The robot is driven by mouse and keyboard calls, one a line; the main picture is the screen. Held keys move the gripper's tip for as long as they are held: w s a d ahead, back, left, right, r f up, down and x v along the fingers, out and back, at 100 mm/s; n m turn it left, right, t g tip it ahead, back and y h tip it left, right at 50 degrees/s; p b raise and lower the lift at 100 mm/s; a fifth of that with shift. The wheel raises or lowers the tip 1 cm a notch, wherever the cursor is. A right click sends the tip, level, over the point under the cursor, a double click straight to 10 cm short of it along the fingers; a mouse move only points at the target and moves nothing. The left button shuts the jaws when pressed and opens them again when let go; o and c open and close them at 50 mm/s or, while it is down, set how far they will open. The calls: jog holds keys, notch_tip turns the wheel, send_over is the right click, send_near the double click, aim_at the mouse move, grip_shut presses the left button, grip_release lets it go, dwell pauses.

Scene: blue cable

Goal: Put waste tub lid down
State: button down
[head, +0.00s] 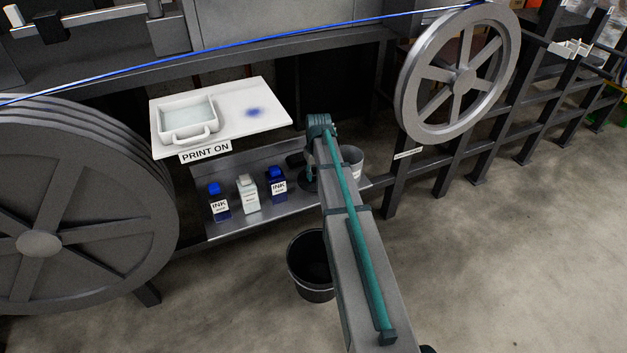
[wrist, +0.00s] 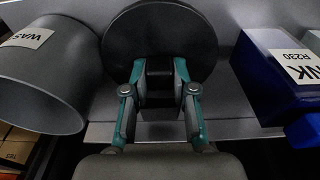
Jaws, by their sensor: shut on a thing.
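The waste tub lid (wrist: 160,25) is a dark round disc in the wrist view. In the head view the tub (head: 352,161) is behind my arm, on the right part of the metal shelf (head: 235,226). My gripper is mostly hidden there by my arm, above the shelf between tub and ink bottles.
Ink bottles stand on the shelf left of my gripper: blue (head: 219,202), white (head: 248,194) and blue (head: 277,184). A blue bottle (wrist: 270,65) is close on the right in the wrist view. A white board (head: 225,125) overhangs the shelf. A black bucket (head: 311,267) stands below.

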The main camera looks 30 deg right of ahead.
aim_at(314, 180)
jog(key=shift+w+d+f, duration=0.25)
jog(key=shift+w+f, duration=0.6)
jog(key=shift+f, duration=1.7)
jog(key=shift+f, duration=0.1)
jog(key=c, duration=0.9)
grip_release()
jog(key=shift+c, duration=0.2)
jog(key=r, duration=0.4)
jog(key=s+r, duration=0.1)
jog(key=r, duration=0.7)
jog(key=shift+s+r, duration=0.1)
jog(key=shift+s, duration=0.15)
